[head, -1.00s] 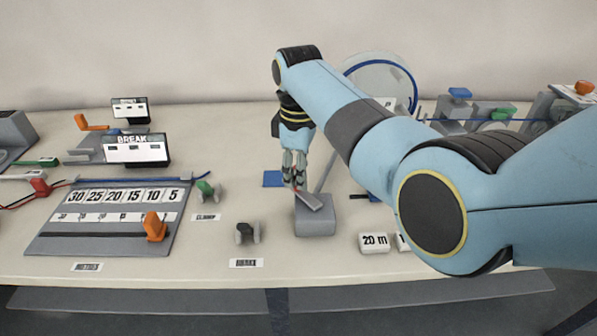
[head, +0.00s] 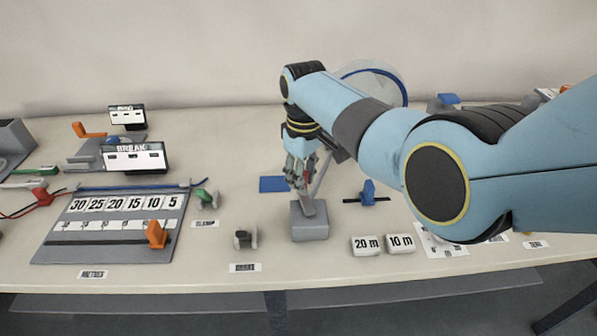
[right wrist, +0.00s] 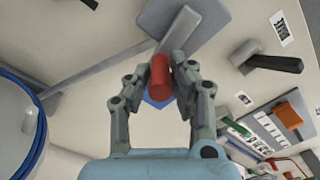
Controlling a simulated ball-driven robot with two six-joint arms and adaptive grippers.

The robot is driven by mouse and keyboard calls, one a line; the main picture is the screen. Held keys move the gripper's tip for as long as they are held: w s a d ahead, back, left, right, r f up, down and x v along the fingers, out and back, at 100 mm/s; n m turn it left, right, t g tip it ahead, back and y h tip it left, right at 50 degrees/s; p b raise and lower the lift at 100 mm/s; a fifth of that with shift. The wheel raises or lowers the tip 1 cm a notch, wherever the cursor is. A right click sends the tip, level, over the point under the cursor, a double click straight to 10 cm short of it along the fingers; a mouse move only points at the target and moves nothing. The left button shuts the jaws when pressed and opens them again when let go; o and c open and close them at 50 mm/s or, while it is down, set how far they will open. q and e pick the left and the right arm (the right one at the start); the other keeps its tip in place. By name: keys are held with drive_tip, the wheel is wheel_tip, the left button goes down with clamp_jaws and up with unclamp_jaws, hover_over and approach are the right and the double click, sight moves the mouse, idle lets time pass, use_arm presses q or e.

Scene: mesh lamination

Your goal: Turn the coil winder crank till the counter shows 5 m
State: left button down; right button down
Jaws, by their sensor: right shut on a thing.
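The winder crank has a red handle (right wrist: 160,78), also just visible in the head view (head: 307,178), and a grey crank arm (right wrist: 178,35) on a grey block (head: 310,226). My right gripper (head: 300,172) is shut on the red handle, with a finger on each side of it in the right wrist view (right wrist: 160,72). A clear spool (head: 378,84) with blue wire at its rim stands behind my right arm, partly hidden by it. No readable counter figure for the winder shows. My left gripper is not in view.
White blocks marked 20 m (head: 367,245) and 10 m (head: 400,243) lie right of the crank block. A blue slider (head: 368,192) stands behind them. A numbered board (head: 110,228) with an orange tab (head: 156,235) and a BREAK display (head: 134,158) are at left.

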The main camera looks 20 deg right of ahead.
drive_tip(key=shift+d+m+p, duration=0.4)
drive_tip(key=shift+d+m, duration=0.05)
drive_tip(key=shift+m, duration=0.45)
drive_tip(key=c, duration=1.2)
unclamp_jaws()
drive_tip(key=shift+o, duration=0.2)
drive_tip(key=shift+s, duration=0.1)
drive_tip(key=shift+r, duration=0.15)
wheel_tip(320, 180, up, 12)
drive_tip(key=shift+f, duration=0.25)
